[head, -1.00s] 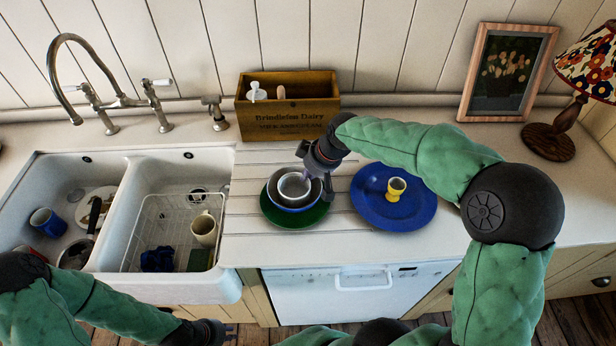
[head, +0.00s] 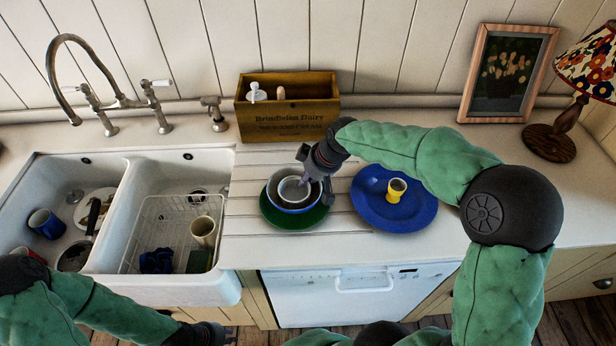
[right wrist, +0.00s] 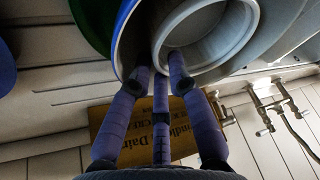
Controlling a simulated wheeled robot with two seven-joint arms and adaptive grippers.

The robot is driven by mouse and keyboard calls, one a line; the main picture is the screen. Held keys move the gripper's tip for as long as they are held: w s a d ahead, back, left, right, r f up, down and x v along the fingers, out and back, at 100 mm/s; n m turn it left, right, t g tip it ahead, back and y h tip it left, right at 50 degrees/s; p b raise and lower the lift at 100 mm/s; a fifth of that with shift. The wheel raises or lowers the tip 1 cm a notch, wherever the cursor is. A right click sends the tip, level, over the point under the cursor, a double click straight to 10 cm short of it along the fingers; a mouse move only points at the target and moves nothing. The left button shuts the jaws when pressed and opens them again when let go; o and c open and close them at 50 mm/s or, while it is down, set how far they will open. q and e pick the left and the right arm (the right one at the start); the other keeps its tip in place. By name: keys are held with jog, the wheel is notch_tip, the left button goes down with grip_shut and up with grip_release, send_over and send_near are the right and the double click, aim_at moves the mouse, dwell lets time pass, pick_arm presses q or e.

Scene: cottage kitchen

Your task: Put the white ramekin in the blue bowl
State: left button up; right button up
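The white ramekin (head: 292,188) is inside the opening of the blue bowl (head: 279,206), which is white inside and stands on a green plate (head: 314,220). My right gripper (head: 318,182) is at the bowl's right side. In the right wrist view its fingers (right wrist: 160,70) straddle the wall of the ramekin (right wrist: 250,25), one inside it and the others outside, pinching it. The bowl's rim (right wrist: 123,14) shows beside it. Whether the ramekin touches the bowl's bottom is hidden. My left gripper (head: 212,333) is low at the bottom edge, away from these things; its fingers are unclear.
A blue plate (head: 415,217) with a yellow egg cup (head: 396,189) lies to the right. A wooden box (head: 287,120) stands behind. The sink (head: 140,215) on the left holds a rack (head: 150,225), mugs and dishes. A lamp (head: 548,142) and picture frame (head: 507,75) stand at the back right.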

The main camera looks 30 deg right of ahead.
jog(key=shift+r, duration=0.3)
jog(key=p+v, duration=0.3)
jog(key=v, duration=0.9)
jog(key=shift+p, duration=0.3)
jog(key=shift+r, duration=0.1)
